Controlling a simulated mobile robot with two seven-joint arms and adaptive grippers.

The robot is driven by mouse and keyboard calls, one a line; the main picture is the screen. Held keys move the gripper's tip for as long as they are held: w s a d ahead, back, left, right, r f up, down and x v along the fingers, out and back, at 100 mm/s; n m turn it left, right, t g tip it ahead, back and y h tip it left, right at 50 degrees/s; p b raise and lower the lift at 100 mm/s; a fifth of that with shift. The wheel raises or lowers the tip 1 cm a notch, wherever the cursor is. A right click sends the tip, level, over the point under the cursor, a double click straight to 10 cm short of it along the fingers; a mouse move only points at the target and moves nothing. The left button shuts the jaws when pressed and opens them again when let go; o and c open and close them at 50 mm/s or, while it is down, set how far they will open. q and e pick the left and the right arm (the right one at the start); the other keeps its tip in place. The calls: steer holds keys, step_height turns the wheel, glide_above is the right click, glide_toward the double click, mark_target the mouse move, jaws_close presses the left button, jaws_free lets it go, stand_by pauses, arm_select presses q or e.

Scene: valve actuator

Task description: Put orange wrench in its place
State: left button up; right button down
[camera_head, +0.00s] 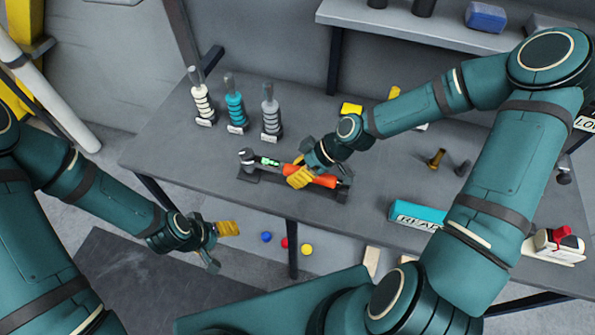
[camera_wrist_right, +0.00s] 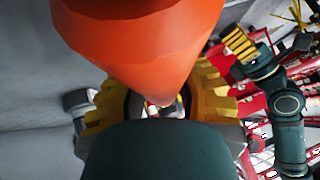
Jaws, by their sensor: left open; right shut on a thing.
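The orange wrench (camera_head: 322,181) has a grey head at its left end and an orange handle. It lies along the dark holder (camera_head: 248,178) near the table's front edge; I cannot tell whether it rests in it or is just above. My right gripper (camera_head: 300,176) is shut on the wrench's handle, with yellow fingers around it. In the right wrist view the orange handle (camera_wrist_right: 140,40) fills the top, between the yellow fingers (camera_wrist_right: 213,95). My left gripper (camera_head: 222,246) is open and empty, off the table's front left side.
Three ringed posts, white (camera_head: 202,103), teal (camera_head: 236,108) and grey (camera_head: 271,117), stand behind the wrench. A teal box (camera_head: 416,214) and a red-and-white item (camera_head: 556,241) lie to the right. Small balls (camera_head: 306,249) lie on the floor. The table's left part is clear.

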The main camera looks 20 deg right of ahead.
steer(key=shift+f+b, duration=0.75)
steer(key=shift+f, duration=0.25)
steer(key=c, duration=0.7)
jaws_free()
steer(key=v, duration=1.2)
